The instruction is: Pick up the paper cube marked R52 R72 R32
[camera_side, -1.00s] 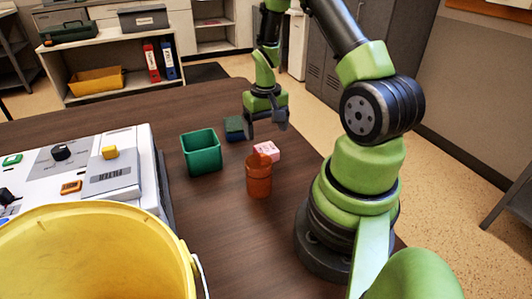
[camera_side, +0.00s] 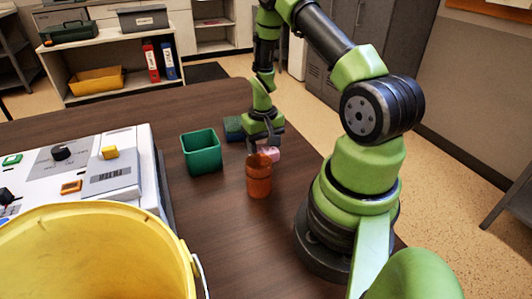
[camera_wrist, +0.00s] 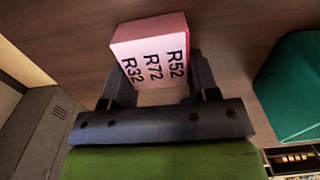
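The pink paper cube (camera_wrist: 149,42), marked R52 R72 R32, lies on the brown table. In the side view the cube (camera_side: 272,154) is partly hidden by my gripper and the orange cup. My gripper (camera_side: 266,148) is low over the table, right at the cube. In the wrist view my gripper (camera_wrist: 160,70) has its two fingers spread, with the cube's near part by the fingertips. I cannot tell whether either finger touches it.
The orange cup (camera_side: 259,178) stands close in front of the cube. A green square bin (camera_side: 201,153) and a dark blue-green block (camera_side: 233,128) are to the left. A yellow bucket (camera_side: 100,255) and a white control panel (camera_side: 75,170) fill the near left.

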